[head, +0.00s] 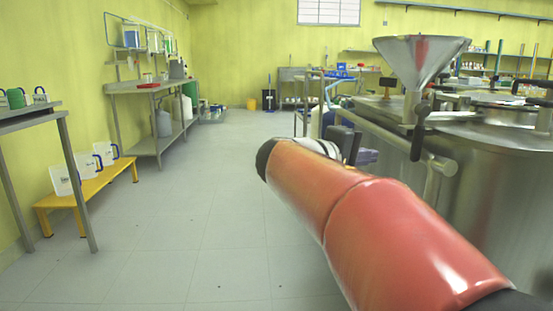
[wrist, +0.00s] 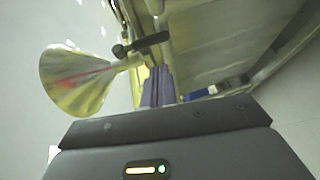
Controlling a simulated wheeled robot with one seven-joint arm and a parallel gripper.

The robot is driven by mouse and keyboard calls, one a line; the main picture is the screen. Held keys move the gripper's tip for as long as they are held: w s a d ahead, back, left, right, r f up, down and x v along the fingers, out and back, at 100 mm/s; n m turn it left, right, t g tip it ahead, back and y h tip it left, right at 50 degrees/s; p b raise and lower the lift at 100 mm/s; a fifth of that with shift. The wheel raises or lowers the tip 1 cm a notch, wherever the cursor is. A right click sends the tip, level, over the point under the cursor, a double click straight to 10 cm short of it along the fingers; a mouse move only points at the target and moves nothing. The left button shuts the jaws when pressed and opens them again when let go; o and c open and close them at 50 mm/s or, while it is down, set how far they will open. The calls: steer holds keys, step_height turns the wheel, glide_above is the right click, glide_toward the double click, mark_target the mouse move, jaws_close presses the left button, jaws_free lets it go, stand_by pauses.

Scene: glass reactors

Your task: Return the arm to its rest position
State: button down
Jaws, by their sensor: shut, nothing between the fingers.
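My gripper (wrist: 158,72) shows in the wrist view as two purplish fingers side by side, shut with nothing between them, beyond the dark grey hand at the bottom. My red-orange arm reaches up from the lower right of the head view and hides most of what lies behind it. The gripper cannot be made out clearly there. A steel funnel (head: 421,62) stands on top of the near steel reactor (head: 480,180), to the right of my arm. The funnel (wrist: 75,82) also shows at the left of the wrist view, tilted in the picture and apart from the fingers.
A black-handled valve (head: 420,125) and a rail (head: 395,142) stick out at the reactor's near side, close to my arm. A yellow bench (head: 85,188) with white jugs, a steel table (head: 30,118) and shelving (head: 150,88) line the left wall. The floor (head: 215,200) between is clear.

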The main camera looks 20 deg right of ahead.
steer(key=s+a+f+m+t+y, duration=0.1)
steer(key=s+a+f+y, duration=0.8)
steer(key=f, duration=0.4)
steer(key=s+a+f+m+t+y, duration=0.1)
steer(key=s+a+f+y, duration=0.6)
steer(key=s+a+f, duration=0.35)
step_height(320, 180, up, 10)
steer(key=w+a+p, duration=0.1)
steer(key=w+p, duration=0.1)
steer(key=p, duration=1)
steer(key=shift+r, duration=0.2)
